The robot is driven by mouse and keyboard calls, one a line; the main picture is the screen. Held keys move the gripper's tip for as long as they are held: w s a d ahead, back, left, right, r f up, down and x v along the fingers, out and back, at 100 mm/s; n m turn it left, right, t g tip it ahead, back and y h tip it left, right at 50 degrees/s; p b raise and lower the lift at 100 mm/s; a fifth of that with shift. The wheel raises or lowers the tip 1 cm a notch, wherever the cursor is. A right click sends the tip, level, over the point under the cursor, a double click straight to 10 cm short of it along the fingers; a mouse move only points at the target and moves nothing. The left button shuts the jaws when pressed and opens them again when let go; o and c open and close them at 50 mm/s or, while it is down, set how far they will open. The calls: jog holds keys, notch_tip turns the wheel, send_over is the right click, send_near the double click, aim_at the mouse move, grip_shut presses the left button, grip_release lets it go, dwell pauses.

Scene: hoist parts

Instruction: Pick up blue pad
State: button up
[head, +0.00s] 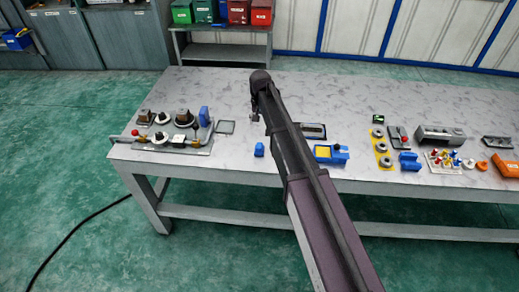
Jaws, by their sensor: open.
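Several blue things are on the table, and I cannot tell for sure which is the blue pad. A small blue block (259,149) lies alone near the front edge, just left of my arm. A blue upright piece (204,116) stands at the right of the grey fixture plate. A blue holder with a yellow face (323,153) lies right of my arm, and another blue block (409,161) is farther right. My gripper (254,117) is small and partly hidden at the far end of my arm, above the table. It is open, with nothing visible in it.
The grey fixture plate (163,147) with knobs fills the table's left end. A thin grey square (225,127) lies beside it. Right are a yellow strip with rings (379,133), a grey block (440,133) and an orange part (504,169). The back of the table is clear.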

aim_at(259, 145)
jog(key=shift+f, duration=0.1)
notch_tip(259, 145, down, 8)
jog(key=b, duration=0.8)
jog(key=shift+f+b, duration=0.2)
jog(key=shift+b, duration=0.1)
dwell(0.3)
jog(key=shift+a+f+b, duration=0.15)
jog(key=shift+f+b, duration=2.45)
grip_shut()
